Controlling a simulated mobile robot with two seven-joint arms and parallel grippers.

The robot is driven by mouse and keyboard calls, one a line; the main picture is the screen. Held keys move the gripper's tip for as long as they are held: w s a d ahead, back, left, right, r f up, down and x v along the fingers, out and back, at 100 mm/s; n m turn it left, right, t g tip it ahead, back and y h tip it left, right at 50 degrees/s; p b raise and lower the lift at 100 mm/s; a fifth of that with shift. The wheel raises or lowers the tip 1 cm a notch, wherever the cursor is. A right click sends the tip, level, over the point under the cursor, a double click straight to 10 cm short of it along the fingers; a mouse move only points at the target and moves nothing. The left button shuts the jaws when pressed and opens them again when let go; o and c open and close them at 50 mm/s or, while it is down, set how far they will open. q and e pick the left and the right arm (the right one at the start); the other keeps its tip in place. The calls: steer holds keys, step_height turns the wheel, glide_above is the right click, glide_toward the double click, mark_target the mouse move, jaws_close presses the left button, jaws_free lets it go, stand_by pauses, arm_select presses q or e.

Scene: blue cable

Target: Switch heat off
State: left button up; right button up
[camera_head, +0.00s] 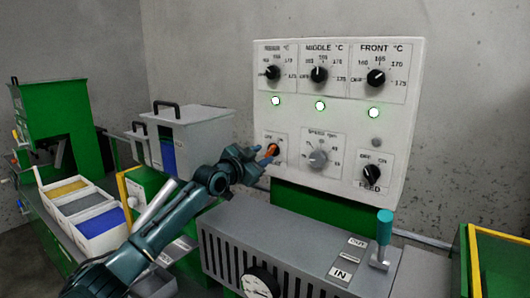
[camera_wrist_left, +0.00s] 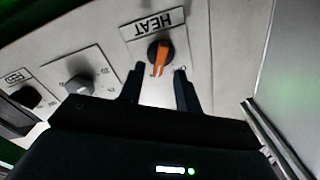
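The heat knob (camera_head: 273,150) is a black dial with an orange pointer, low on the left of the white control panel (camera_head: 345,110). It also shows in the left wrist view (camera_wrist_left: 160,54), beside the upside-down HEAT label (camera_wrist_left: 153,24). Its pointer is directed away from that label; which of the OFF and ON marks it meets is too small to tell. My left gripper (camera_head: 262,155) is at the knob. In the left wrist view its dark fingers (camera_wrist_left: 159,72) stand apart, one either side of the knob, with visible gaps. My right gripper is not in view.
The speed knob (camera_head: 318,158) and feed knob (camera_head: 372,174) sit to the right on the panel. Three temperature dials are above, with three lit lamps (camera_head: 320,106) below them. A grey machine housing (camera_head: 290,240) with a teal-handled lever (camera_head: 384,228) stands in front.

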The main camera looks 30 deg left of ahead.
mark_target(271, 151)
arm_select(q)
steer(key=shift+w+d, duration=0.2)
steer(key=shift+w, duration=1.05)
jaws_close()
